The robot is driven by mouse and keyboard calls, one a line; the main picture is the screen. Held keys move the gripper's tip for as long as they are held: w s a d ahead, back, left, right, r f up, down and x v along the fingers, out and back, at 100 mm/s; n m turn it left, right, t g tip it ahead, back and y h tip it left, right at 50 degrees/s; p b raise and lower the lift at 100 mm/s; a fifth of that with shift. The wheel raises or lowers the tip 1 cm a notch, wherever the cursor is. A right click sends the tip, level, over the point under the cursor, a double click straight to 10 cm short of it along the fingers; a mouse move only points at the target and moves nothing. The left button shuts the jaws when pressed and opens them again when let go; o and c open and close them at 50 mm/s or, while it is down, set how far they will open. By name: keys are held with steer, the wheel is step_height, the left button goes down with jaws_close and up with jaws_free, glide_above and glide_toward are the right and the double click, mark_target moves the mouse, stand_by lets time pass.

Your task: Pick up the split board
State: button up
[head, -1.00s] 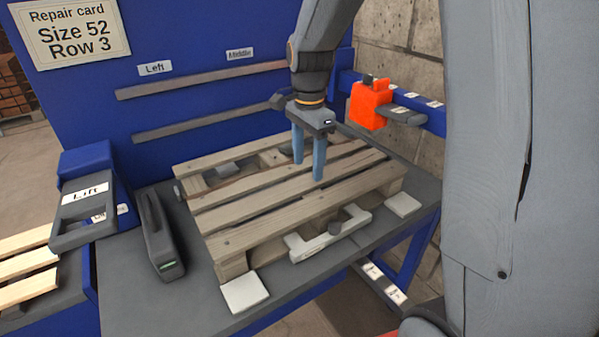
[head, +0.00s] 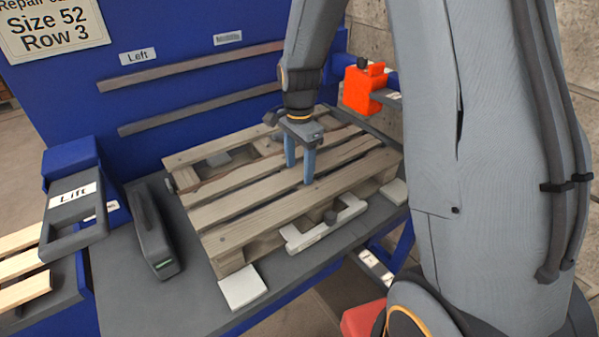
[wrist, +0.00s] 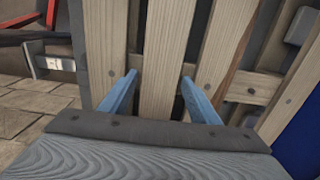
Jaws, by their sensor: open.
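The pallet (head: 240,217) lies on the dark bench. A board towards its far side has a dark brown, ragged edge and looks like the split board (head: 222,181). It also shows in the wrist view (wrist: 225,48), with the brown edge along its right side. My gripper (head: 299,172) is open and empty, pointing down over the pallet's middle. In the wrist view its fingers (wrist: 160,82) stand either side of a different, whole-looking board (wrist: 166,45), left of the split one. I cannot tell how far the tips are above the wood.
A grey handled case marked Lift (head: 72,205) and a dark upright tool (head: 153,232) stand left of the pallet. The blue panel (head: 130,105) rises behind.

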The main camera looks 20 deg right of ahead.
steer(key=shift+f, duration=0.15)
steer(key=c, duration=1)
steer(key=shift+r, duration=0.2)
